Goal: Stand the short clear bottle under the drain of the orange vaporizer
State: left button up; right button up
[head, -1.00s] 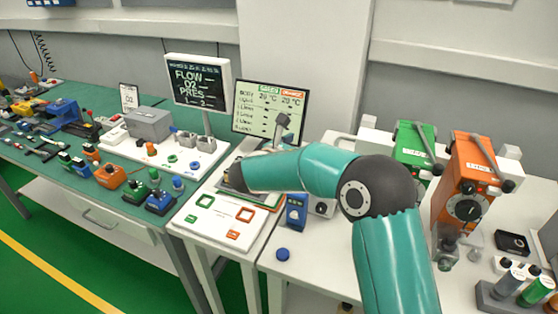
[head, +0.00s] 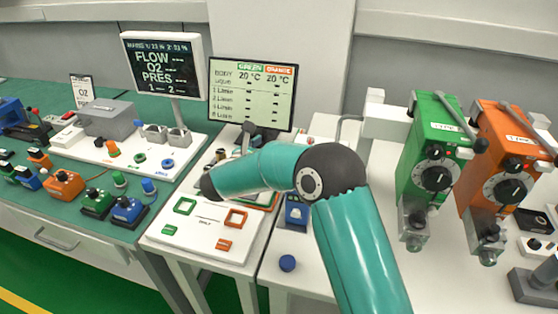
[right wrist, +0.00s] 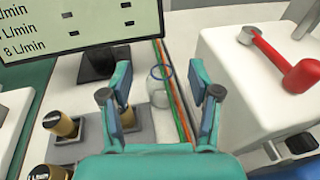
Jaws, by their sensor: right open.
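In the right wrist view, a small clear bottle (right wrist: 158,92) with a blue ring at its top stands between and beyond the spread fingers of my right gripper (right wrist: 160,78). The gripper is open, with nothing held; I cannot tell the exact gap to the bottle. In the head view my teal right arm reaches left over the white benches, and its gripper is not clearly visible there. The orange vaporizer (head: 497,135) is at the right, with its drain (head: 487,240) and a small clear part low on its front. My left gripper is not in view.
The green vaporizer (head: 430,150) stands left of the orange one. A blue cap (head: 287,263) lies on the white bench.

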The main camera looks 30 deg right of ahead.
jog(key=w+d+f, duration=0.1)
jog(key=d, duration=0.1)
jog(key=w+d+f+p, duration=0.1)
jog(key=d+f, duration=0.1)
jog(key=w+d+f+p, duration=0.1)
jog(key=d+f, duration=0.1)
jog(key=shift+w+d+f, duration=0.1)
jog(key=shift+w+d, duration=0.15)
jog(key=shift+w, duration=0.05)
jog(key=shift+c, duration=0.2)
grip_shut()
